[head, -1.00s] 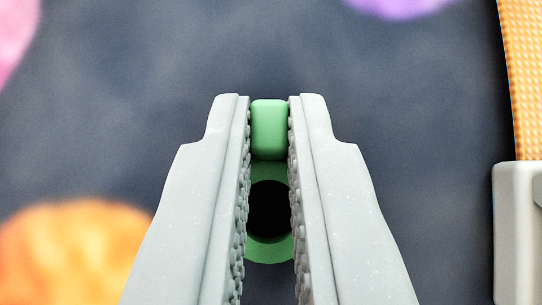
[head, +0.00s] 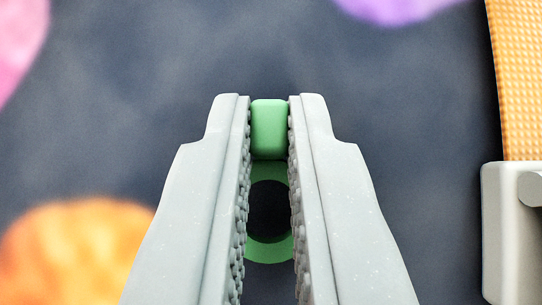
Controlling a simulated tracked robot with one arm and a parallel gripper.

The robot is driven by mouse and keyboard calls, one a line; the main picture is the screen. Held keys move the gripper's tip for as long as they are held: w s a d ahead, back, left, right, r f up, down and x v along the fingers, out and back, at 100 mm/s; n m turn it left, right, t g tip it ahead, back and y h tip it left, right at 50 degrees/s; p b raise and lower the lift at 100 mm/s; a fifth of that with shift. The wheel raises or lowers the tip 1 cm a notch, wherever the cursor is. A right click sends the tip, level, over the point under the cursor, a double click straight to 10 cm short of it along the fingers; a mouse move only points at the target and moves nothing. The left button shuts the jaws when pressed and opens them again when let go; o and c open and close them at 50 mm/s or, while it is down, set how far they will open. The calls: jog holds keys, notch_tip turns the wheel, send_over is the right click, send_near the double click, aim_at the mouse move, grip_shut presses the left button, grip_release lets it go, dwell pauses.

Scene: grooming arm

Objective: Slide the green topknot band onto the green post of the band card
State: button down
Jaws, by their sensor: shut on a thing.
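My gripper (head: 270,128) is shut on the green topknot band (head: 269,250). Its fingertips pinch the band's raised green tab (head: 269,128) between them. The band's ring shows below the tab, between the two fingers, with a dark round hole in its middle. The fingers hide the ring's left and right sides. Dark surface shows through the hole. The band card and its green post are not in view.
Below is a dark blue-grey patterned surface (head: 130,130) with blurred pink, purple and orange spots. At the right edge lie an orange woven strap (head: 520,80) and a pale grey block-like piece (head: 510,240). The surface ahead of the fingertips is clear.

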aim_at(251, 144)
jog(key=shift+r+p, duration=1.35)
jog(key=shift+r, duration=1.15)
jog(key=shift+w+a, duration=0.25)
jog(key=shift+w, duration=0.2)
jog(key=w+a+r+b, duration=0.1)
jog(key=w+a, duration=0.2)
jog(key=a, duration=0.2)
jog(key=w+a+r, duration=0.1)
jog(key=w+a, duration=0.3)
jog(key=a, duration=0.2)
jog(key=w+a+r+b, duration=0.1)
jog(key=w+a, duration=0.2)
jog(key=a, duration=0.3)
jog(key=shift+w+r+b, duration=0.25)
jog(key=shift+w+b, duration=0.05)
jog(key=shift+b, duration=0.05)
jog(key=a+r, duration=0.1)
jog(key=a, duration=0.7)
jog(key=shift+s+b, duration=0.4)
jog(key=shift+s, duration=0.05)
jog(key=shift+r, duration=0.1)
